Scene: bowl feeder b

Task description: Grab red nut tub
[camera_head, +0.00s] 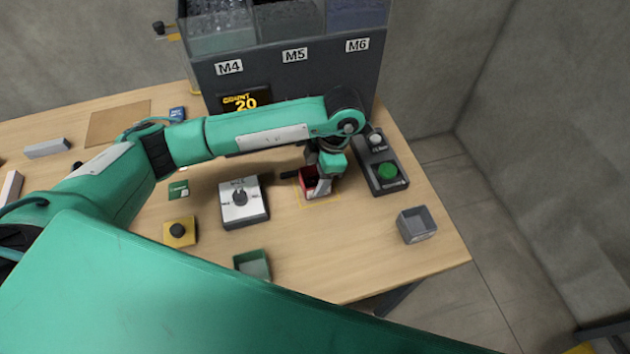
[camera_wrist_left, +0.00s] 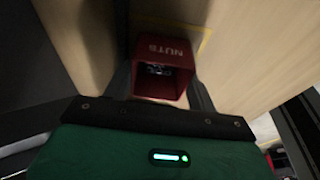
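The red nut tub (camera_head: 309,181) stands on the wooden table, on a yellow outlined spot, and is partly hidden by my left gripper (camera_head: 318,182). In the left wrist view the tub (camera_wrist_left: 162,68) shows the word NUTS upside down and has small dark contents inside. My left gripper is down at the tub, pointing downward. Dark finger parts lie close along both sides of the tub in the wrist view. I cannot tell whether they press on its walls. My right gripper is not in view.
A feeder marked M4, M5, M6 (camera_head: 295,75) stands behind. A box with a green button (camera_head: 386,172) is close right of my gripper. A white box with a knob (camera_head: 240,202) is left. A grey tub (camera_head: 416,225) and green tub (camera_head: 253,264) stand nearer.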

